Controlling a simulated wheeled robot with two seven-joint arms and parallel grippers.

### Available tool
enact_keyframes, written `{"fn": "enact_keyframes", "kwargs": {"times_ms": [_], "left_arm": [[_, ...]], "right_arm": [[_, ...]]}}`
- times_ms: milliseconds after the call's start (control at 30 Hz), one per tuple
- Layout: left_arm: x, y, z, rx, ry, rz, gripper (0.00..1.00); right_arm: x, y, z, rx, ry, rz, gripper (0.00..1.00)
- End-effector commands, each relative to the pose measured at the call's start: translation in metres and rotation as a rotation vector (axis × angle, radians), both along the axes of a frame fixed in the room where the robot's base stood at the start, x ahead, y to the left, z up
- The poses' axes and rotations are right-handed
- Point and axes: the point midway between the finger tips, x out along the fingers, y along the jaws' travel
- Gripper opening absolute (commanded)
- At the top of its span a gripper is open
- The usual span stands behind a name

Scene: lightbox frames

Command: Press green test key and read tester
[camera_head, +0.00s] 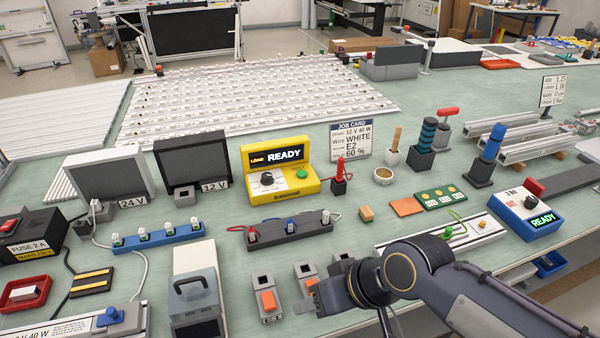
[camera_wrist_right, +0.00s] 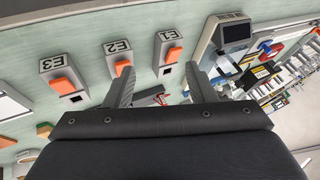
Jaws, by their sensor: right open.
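The yellow load tester (camera_head: 284,190) stands mid-table with a lit dark screen reading LOAD READY (camera_head: 277,156). The green test key (camera_head: 301,174) sits on its sloped front, right of a black knob. My right gripper (camera_head: 318,299) is low in the head view, nearer than the tester and apart from it. The arm partly hides it. In the right wrist view the two fingers of the gripper (camera_wrist_right: 162,88) are spread with nothing between them. The tester cannot be made out there. My left gripper is not in view.
Grey blocks with orange levers stand by my right gripper; the wrist view shows labels E1 (camera_wrist_right: 170,50), E2 (camera_wrist_right: 120,60) and E3 (camera_wrist_right: 62,75). A blue READY unit (camera_head: 527,215) is at right. A three-terminal grey strip (camera_head: 288,231) lies before the tester.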

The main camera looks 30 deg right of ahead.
Motion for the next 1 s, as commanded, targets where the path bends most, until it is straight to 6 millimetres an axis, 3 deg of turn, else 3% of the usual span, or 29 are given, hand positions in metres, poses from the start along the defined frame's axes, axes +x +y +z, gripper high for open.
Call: {"fn": "enact_keyframes", "kwargs": {"times_ms": [300, 700, 1000], "left_arm": [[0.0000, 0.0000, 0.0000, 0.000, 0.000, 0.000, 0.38], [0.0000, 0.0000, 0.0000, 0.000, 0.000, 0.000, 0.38], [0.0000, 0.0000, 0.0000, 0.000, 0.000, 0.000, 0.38]], "right_arm": [[0.0000, 0.0000, 0.0000, 0.000, 0.000, 0.000, 0.50], [0.0000, 0.0000, 0.0000, 0.000, 0.000, 0.000, 0.00], [0.0000, 0.0000, 0.0000, 0.000, 0.000, 0.000, 0.00]]}}
